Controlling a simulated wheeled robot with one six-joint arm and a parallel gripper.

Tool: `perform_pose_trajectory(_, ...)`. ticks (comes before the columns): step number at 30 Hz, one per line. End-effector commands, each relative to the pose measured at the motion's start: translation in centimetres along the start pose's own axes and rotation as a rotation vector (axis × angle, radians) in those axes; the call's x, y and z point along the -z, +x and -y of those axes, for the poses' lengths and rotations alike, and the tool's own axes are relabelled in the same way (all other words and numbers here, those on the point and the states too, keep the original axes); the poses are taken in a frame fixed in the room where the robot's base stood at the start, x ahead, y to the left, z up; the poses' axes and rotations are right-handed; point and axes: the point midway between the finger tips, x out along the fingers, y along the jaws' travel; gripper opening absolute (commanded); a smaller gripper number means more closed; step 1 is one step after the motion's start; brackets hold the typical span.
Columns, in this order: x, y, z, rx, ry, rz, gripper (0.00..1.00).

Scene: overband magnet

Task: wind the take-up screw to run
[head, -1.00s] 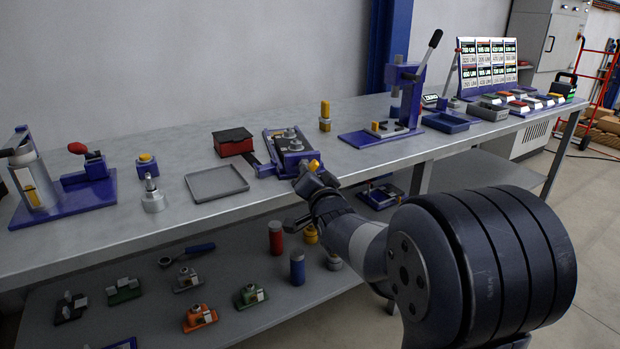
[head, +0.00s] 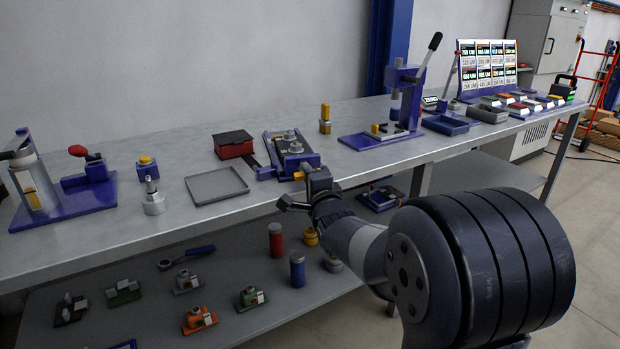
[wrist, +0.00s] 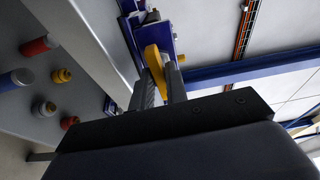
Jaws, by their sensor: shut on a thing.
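The blue take-up fixture (head: 268,171) lies on the bench, with grey metal parts and a bolt head on its top plate. It also shows at the top of the wrist view (wrist: 133,27). A yellow handle, seemingly that of the take-up screw (head: 299,176), stands at the fixture's near right end. My gripper (wrist: 158,75) is shut on this yellow handle, with one finger on each side of it. In the head view my gripper (head: 303,178) is at the bench's front edge, and its wrist partly hides the fingers. The screw's thread cannot be made out.
A grey tray (head: 216,198) and a red box with a black lid (head: 234,150) are left of the fixture. A yellow-topped post (head: 325,126) stands behind it, and a blue lever press (head: 372,138) to the right. The lower shelf holds several coloured parts.

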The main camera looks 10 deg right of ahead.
Motion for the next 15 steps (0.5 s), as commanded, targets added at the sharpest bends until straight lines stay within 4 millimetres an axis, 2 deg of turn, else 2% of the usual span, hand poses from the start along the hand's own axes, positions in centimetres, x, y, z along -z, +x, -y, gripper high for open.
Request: perform_pose_trajectory(15, -0.01, 0.02, 0.03, 0.001, 0.052, 0.0, 0.0)
